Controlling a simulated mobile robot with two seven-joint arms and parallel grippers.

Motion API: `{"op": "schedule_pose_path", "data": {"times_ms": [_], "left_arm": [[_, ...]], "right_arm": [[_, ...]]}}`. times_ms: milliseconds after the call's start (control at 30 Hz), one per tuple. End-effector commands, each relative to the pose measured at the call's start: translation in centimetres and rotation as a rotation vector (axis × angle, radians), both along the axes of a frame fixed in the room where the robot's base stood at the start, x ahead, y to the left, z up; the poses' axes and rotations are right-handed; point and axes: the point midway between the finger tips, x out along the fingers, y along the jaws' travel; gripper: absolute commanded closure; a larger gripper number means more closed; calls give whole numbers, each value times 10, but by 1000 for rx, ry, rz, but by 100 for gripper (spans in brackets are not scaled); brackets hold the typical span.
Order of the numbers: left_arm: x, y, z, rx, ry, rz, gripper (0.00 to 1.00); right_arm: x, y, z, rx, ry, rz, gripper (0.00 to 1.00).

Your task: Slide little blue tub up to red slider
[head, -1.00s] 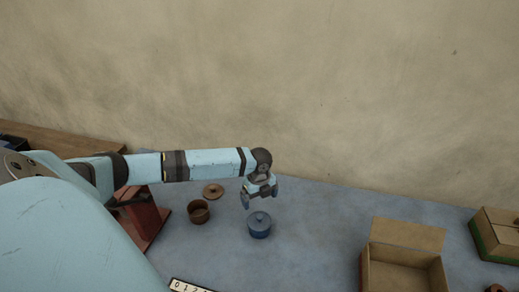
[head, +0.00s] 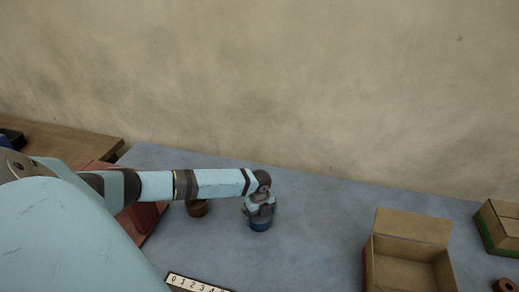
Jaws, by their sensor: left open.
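The little blue tub (head: 261,226) stands on the blue-grey table, right of the brown pot. My left gripper (head: 259,211) points down right over the tub and hides its lid and upper part. Its jaws are open; whether the fingers touch the tub cannot be told. No red slider can be made out for certain. My right gripper is not in view.
A brown pot (head: 197,208) stands left of the tub, partly behind my arm. A numbered white strip (head: 196,285) lies at the bottom edge. An open cardboard box (head: 411,226) stands right, another box (head: 497,222) farther right. The table between tub and open box is clear.

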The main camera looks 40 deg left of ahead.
Motion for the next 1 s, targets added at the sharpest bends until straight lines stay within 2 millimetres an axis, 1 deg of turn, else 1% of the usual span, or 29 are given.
{"op": "schedule_pose_path", "data": {"times_ms": [33,100,400,433,467,500,533,567,600,867,1000], "left_arm": [[0,0,-5,0,0,0,0],[0,0,-7,0,0,0,0],[0,0,-6,0,0,0,0],[0,0,-6,0,0,0,2],[0,0,-6,0,0,0,9],[0,0,-6,0,0,0,18],[0,0,-6,0,0,0,25],[0,0,-6,0,0,0,25],[0,0,-6,0,0,0,0],[0,0,-4,0,0,0,0],[0,0,10,1,-1,0,0]], "right_arm": [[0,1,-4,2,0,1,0],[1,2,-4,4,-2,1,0],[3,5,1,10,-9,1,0],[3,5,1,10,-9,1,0],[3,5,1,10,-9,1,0],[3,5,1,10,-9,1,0],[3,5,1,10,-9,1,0],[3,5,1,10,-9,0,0],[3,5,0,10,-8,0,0],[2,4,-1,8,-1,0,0],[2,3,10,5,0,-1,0]]}}
